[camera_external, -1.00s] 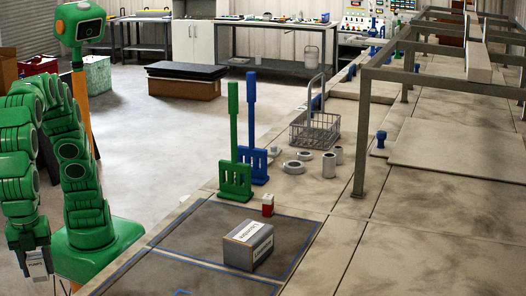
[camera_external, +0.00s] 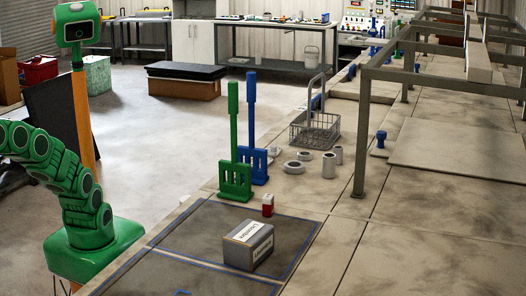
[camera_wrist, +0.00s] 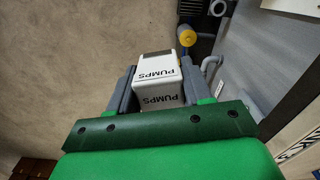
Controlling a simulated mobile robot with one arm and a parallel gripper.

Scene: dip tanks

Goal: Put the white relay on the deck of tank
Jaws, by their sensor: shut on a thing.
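In the wrist view a white box-shaped relay (camera_wrist: 160,88) marked "PUMPS" on two faces sits between the two grey fingers of my gripper (camera_wrist: 158,88). The fingers are shut on its sides. The floor shows far below it. In the external view my green arm reaches out past the left edge, so my gripper and the relay are out of that view. The tank deck (camera_external: 420,190) is the broad stained grey surface on the right, with closed panels. I cannot tell which tank the task means.
On the near deck, a grey labelled box (camera_external: 248,247) stands in a blue-outlined area, with a small red-and-white item (camera_external: 267,206) behind it. Green (camera_external: 235,180) and blue (camera_external: 255,165) paddles, a wire basket (camera_external: 315,128), rings and a metal frame (camera_external: 360,130) stand farther back.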

